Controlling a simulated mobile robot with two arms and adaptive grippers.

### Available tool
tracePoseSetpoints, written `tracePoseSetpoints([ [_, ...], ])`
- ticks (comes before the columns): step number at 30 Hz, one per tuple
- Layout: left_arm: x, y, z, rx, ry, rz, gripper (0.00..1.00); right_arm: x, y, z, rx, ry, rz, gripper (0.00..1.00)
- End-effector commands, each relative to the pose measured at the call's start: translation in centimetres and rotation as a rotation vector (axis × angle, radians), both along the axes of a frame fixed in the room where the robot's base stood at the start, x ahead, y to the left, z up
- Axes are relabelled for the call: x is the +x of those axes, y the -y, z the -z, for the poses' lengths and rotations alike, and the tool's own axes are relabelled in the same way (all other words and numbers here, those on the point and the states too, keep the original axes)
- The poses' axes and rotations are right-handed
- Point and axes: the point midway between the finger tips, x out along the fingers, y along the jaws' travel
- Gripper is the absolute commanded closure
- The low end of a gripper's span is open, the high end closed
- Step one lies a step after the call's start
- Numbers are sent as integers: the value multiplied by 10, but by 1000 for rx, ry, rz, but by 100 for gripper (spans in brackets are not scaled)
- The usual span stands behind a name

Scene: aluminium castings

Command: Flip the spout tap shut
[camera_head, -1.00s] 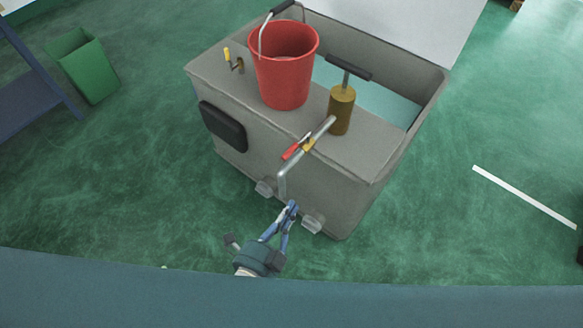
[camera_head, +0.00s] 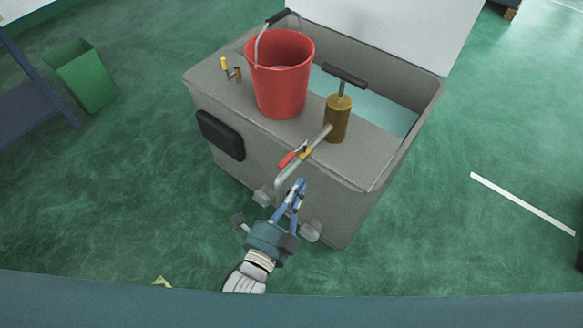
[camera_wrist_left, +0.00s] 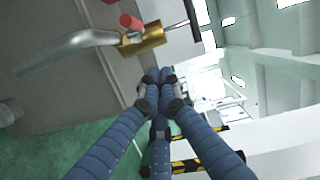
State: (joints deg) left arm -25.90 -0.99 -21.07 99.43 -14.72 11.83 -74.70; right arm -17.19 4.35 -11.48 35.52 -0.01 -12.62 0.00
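The spout (camera_head: 283,180) is a grey pipe that runs from a brass pump (camera_head: 337,120) over the tank's front edge and bends down. Its tap has a brass body (camera_head: 305,153) and a red lever (camera_head: 291,159), which lies roughly along the pipe towards the bend. In the left wrist view the spout (camera_wrist_left: 70,48), brass body (camera_wrist_left: 143,39) and red lever (camera_wrist_left: 131,21) are at upper left. My left gripper (camera_head: 301,184) is just right of the spout's bend, below the tap. Its blue fingers are drawn together at the tips (camera_wrist_left: 155,77), apparently empty. My right gripper is out of view.
The grey tank (camera_head: 285,200) carries a red bucket (camera_head: 281,85), a small yellow-handled tap (camera_head: 226,68) and a black pad (camera_head: 220,136). The pump's black T-handle (camera_head: 345,76) stands above. A green bin (camera_head: 83,77) is at left. Floor at right is mostly clear.

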Motion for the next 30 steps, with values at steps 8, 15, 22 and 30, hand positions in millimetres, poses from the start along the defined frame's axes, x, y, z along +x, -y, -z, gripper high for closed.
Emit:
tracePoseSetpoints([
  [8, 48, 5, 3, 7, 0, 1, 100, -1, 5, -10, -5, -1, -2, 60],
  [15, 61, -13, 9, 2, -1, 0, 100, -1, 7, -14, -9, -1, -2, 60],
  [22, 62, -16, 11, 0, -2, 0, 100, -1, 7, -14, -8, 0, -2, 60],
  [30, 62, -20, 10, 2, -1, 0, 100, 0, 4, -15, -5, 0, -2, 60],
])
